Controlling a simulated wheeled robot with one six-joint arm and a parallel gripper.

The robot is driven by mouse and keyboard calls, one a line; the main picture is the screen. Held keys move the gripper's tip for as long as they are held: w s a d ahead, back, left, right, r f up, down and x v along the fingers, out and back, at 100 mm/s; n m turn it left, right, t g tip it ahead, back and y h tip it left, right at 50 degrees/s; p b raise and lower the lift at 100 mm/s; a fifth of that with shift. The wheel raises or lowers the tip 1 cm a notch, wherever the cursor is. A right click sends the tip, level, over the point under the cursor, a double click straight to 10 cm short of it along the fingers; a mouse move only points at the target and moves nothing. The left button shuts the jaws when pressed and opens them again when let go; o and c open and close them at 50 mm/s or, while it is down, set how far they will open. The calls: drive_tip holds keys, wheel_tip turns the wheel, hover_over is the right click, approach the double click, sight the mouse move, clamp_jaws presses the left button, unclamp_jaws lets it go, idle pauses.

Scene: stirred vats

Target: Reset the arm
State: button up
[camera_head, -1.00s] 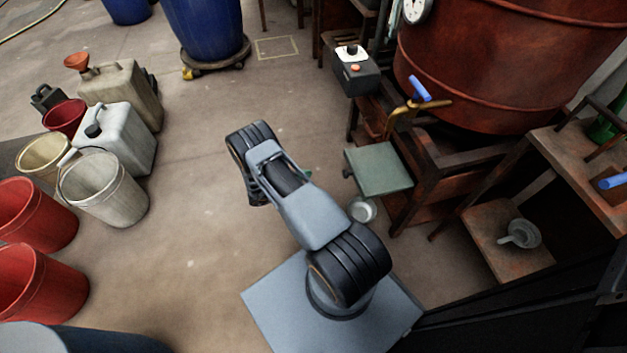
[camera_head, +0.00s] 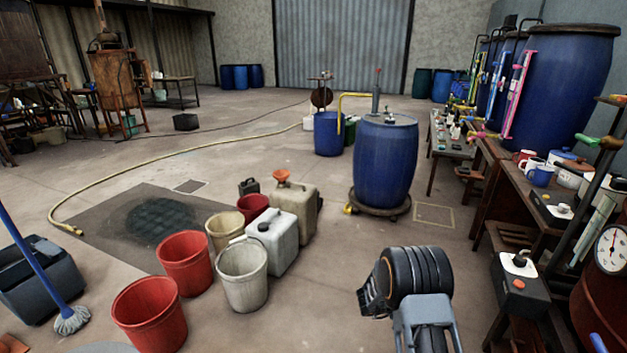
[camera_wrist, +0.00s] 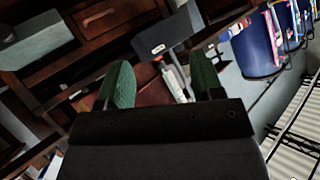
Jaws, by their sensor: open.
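My gripper (camera_wrist: 160,85) shows in the wrist view. Its two green fingers stand apart with nothing held between them. Beyond the fingers, the wrist view shows dark wooden furniture with a drawer (camera_wrist: 100,17) and a grey box-like thing (camera_wrist: 165,38), all tilted. In the head view only part of my arm shows at the bottom, right of the middle, over bare floor. The gripper itself cannot be made out there.
Red buckets (camera_head: 151,312), a white bucket (camera_head: 243,275) and a white canister (camera_head: 277,240) stand left of my arm. A blue drum (camera_head: 385,165) stands behind it. A bench with a control box (camera_head: 518,285) and a gauge (camera_head: 611,249) is at the right.

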drive_tip(key=w+a+r+n+t+y+p, duration=0.2)
drive_tip(key=a+r, duration=0.1)
drive_tip(key=r, duration=0.4)
drive_tip(key=w+a+r+n+t+y+p, duration=0.2)
drive_tip(key=r, duration=0.6)
drive_tip(key=s+a+r+n+t+y+p, duration=0.1)
drive_tip(key=s+a+r+n+y+p, duration=0.3)
drive_tip(key=r, duration=0.4)
drive_tip(key=s+a+r+n+y+p, duration=0.1)
drive_tip(key=a+r+n+y+p, duration=0.15)
drive_tip(key=a+r, duration=0.4)
drive_tip(key=s+r+n+g+p, duration=0.2)
drive_tip(key=s+r, duration=0.3)
drive_tip(key=s, duration=0.3)
drive_tip(key=s+r+n+g+p, duration=0.2)
drive_tip(key=s+r+n+p, duration=0.1)
drive_tip(key=s, duration=0.5)
drive_tip(key=s+d+r+n+g+p, duration=0.1)
drive_tip(key=s+r+p, duration=0.3)
drive_tip(key=s, duration=0.5)
wheel_tip(320, 180, up, 3)
drive_tip(key=shift+f+n+g+y, duration=0.2)
drive_tip(key=shift+n+g+y, duration=0.35)
drive_tip(key=shift+n, duration=0.3)
drive_tip(key=shift+c, duration=0.3)
